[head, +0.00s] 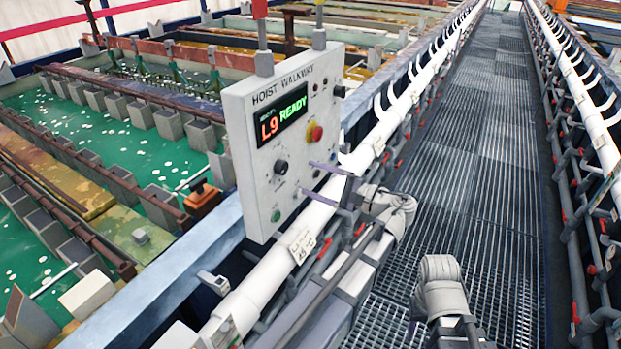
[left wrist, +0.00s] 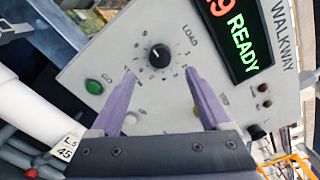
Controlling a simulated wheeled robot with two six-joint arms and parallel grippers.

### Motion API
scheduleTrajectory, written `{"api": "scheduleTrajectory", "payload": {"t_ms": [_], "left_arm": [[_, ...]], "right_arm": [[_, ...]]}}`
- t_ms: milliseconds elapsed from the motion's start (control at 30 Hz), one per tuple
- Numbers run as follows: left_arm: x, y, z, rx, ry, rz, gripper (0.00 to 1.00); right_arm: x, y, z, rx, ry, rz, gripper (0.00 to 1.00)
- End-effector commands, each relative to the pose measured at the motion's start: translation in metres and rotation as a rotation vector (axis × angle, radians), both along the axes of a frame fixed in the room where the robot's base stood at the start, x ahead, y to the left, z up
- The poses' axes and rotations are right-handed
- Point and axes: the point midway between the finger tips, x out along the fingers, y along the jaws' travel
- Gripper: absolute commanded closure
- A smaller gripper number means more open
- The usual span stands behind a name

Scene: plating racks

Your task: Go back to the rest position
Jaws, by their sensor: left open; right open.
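My left gripper (head: 306,177) is open, its two purple fingers pointing at the white control panel (head: 250,115) marked "HOIST WALKWAY". In the left wrist view the black knob (left wrist: 159,56) shows between and just beyond the spread fingertips (left wrist: 160,72), with nothing held. In the head view the knob (head: 281,167) is left of the fingertips, apart from them. The panel's display (head: 282,116) reads "L9 READY". A green button (head: 276,215) and a red button (head: 315,133) are also on it. My right arm shows at the bottom, but its gripper is not visible.
A white pipe (head: 245,301) and a blue beam (head: 190,262) run below the panel. Green tanks (head: 60,112) with grey blocks lie to the left. The grated walkway (head: 475,150) is clear ahead, with another white pipe (head: 585,75) along its right side.

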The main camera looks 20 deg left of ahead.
Motion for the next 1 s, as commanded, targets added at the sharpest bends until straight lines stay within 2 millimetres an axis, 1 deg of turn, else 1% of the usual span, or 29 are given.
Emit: {"api": "scheduleTrajectory", "payload": {"t_ms": [367, 467, 567, 600, 667, 700, 767, 800, 867, 900, 1000], "left_arm": [[-0.001, 0.000, -0.001, -0.005, -0.001, -0.001, 0.20], [-0.006, -0.002, -0.014, -0.067, -0.011, -0.008, 0.20], [-0.019, -0.011, -0.047, -0.218, -0.033, -0.022, 0.20], [-0.026, -0.018, -0.064, -0.301, -0.045, -0.026, 0.20], [-0.038, -0.032, -0.092, -0.439, -0.064, -0.026, 0.20], [-0.046, -0.044, -0.110, -0.532, -0.075, -0.020, 0.20], [-0.060, -0.064, -0.135, -0.673, -0.089, -0.008, 0.20], [-0.069, -0.079, -0.150, -0.765, -0.098, 0.005, 0.20], [-0.084, -0.102, -0.170, -0.899, -0.107, 0.030, 0.20], [-0.094, -0.118, -0.181, -0.983, -0.110, 0.050, 0.20], [-0.117, -0.156, -0.201, -1.166, -0.113, 0.106, 0.20]], "right_arm": [[0.000, 0.000, 0.000, 0.000, 0.000, 0.000, 0.50], [0.000, 0.000, 0.000, 0.000, 0.000, 0.000, 0.50], [0.000, 0.000, 0.000, 0.000, 0.000, 0.000, 0.50], [0.000, 0.000, 0.000, 0.000, 0.000, 0.000, 0.50], [0.000, 0.000, 0.000, 0.000, 0.000, 0.000, 0.50], [0.000, 0.000, 0.000, 0.000, 0.000, 0.000, 0.50], [0.000, 0.000, 0.000, 0.000, 0.000, 0.000, 0.50], [0.000, 0.000, 0.000, 0.000, 0.000, 0.000, 0.50], [0.000, 0.000, 0.000, 0.000, 0.000, 0.000, 0.50], [0.000, 0.000, 0.000, 0.000, 0.000, 0.000, 0.50], [0.000, 0.000, 0.000, 0.000, 0.000, 0.000, 0.50]]}}
